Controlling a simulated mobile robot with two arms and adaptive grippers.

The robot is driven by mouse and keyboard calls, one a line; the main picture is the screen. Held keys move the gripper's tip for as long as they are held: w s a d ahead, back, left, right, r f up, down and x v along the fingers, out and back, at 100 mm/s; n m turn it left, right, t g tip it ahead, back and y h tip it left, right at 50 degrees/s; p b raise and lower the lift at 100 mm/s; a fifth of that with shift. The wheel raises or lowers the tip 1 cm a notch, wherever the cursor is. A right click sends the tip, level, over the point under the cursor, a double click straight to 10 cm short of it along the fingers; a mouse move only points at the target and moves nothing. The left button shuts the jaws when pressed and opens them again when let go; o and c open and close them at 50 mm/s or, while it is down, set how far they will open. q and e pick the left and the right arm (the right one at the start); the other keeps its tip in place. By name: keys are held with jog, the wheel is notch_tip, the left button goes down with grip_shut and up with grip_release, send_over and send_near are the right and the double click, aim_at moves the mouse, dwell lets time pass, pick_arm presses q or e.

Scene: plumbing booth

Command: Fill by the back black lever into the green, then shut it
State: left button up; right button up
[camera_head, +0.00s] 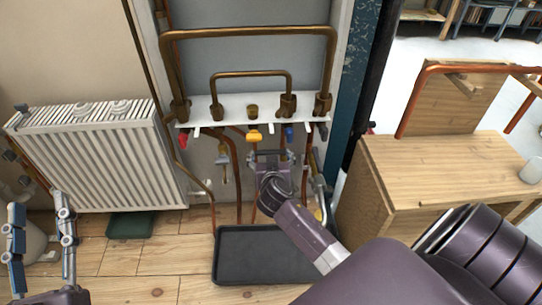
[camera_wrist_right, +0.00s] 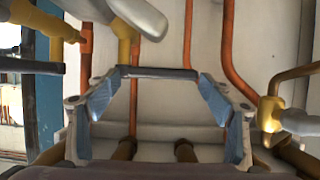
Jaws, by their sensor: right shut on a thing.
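A dark bar-shaped lever (camera_wrist_right: 158,72) spans between the fingertips of my right gripper (camera_wrist_right: 165,82) in the right wrist view. My right gripper is shut on it. In the head view my right gripper (camera_head: 272,156) is in front of the pipes below the white valve rail, and its wrist hides what it holds. Another dark handle (camera_head: 323,131) is at the rail's right end. A dark green container (camera_head: 130,225) stands on the floor under the radiator. My left gripper (camera_head: 40,228) is open and empty at the lower left.
The white rail (camera_head: 215,108) carries red (camera_head: 183,141), yellow (camera_head: 254,136) and blue (camera_head: 289,134) handles, with copper pipes around. A black tray (camera_head: 235,262) lies on the floor below. A radiator (camera_head: 95,165) is at left, a wooden cabinet (camera_head: 385,185) at right.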

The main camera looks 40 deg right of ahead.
jog(key=shift+w+a+r, duration=0.1)
jog(key=shift+w+r, duration=0.2)
jog(key=shift+r, duration=0.05)
jog(key=o, duration=1.6)
jog(key=shift+w+f, duration=0.2)
jog(key=shift+f, duration=0.1)
pick_arm(q)
jog(key=shift+w+f, duration=0.15)
jog(key=shift+w, duration=0.15)
jog(key=shift+s, duration=0.1)
pick_arm(e)
jog(key=shift+s, duration=0.25)
jog(key=v, duration=1.1)
jog(key=shift+s+a+r, duration=0.1)
jog(key=shift+s+a, duration=0.05)
jog(key=shift+s, duration=0.2)
